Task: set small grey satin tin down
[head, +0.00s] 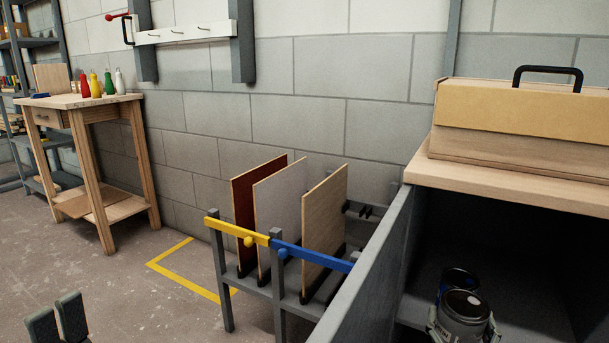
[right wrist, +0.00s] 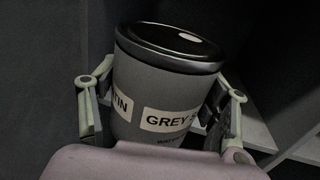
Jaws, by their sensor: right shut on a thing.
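The small grey satin tin (head: 464,306) is a grey can with a dark lid and shiny rim, at the lower right of the head view, inside the open cabinet. In the right wrist view the tin (right wrist: 165,85) fills the middle, tilted in the picture, with a white label reading "GREY S…" and "…TIN". My right gripper (right wrist: 162,108) is shut on it, one finger on each side. I cannot tell whether its base touches the shelf. My left gripper (head: 57,318) is at the lower left, away from everything; its two finger pads stand close together.
A dark tin with a blue band (head: 456,279) stands close behind the grey tin. The cabinet's grey side wall (head: 375,265) is left of it; its wooden top (head: 500,183) carries a wooden box (head: 520,115). A rack (head: 225,280) holds upright panels. A wooden workbench (head: 85,101) stands left.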

